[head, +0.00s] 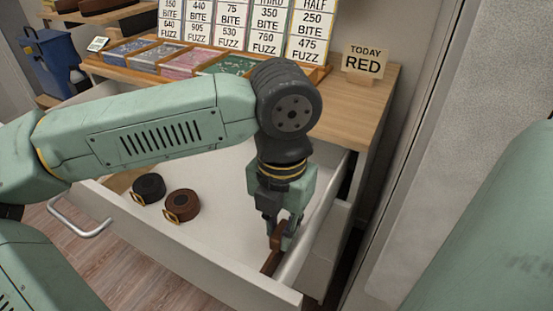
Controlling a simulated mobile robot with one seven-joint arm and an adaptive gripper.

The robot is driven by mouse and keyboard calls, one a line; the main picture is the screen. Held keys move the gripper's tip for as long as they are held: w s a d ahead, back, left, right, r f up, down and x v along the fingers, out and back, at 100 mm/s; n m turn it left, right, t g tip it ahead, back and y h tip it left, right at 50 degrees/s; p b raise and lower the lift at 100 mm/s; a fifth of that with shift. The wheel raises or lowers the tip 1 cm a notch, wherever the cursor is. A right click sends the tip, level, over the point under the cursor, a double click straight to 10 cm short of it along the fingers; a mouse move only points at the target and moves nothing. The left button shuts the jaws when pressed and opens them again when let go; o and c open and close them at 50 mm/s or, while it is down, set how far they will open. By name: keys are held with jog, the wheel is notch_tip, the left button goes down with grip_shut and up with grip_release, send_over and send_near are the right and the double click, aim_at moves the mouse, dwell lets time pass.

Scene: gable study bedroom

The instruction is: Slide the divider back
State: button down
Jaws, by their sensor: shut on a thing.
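My gripper (279,240) points down into the open white drawer (222,258), close to its right wall. It is shut on a brown wooden piece, which looks like the divider (271,263). The divider shows as a short brown strip below the fingers, near the drawer's front right corner. Its upper part is between the fingers, and the rest is partly hidden by the gripper and the drawer wall.
A rolled black belt (149,187) and a rolled brown belt (182,205) lie in the drawer's left part. A metal handle (80,222) is on its front. The wooden top behind holds compartment trays (180,62), number cards (257,22) and a "TODAY RED" sign (365,62).

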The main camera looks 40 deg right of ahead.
jog(key=c, duration=1.5)
grip_release()
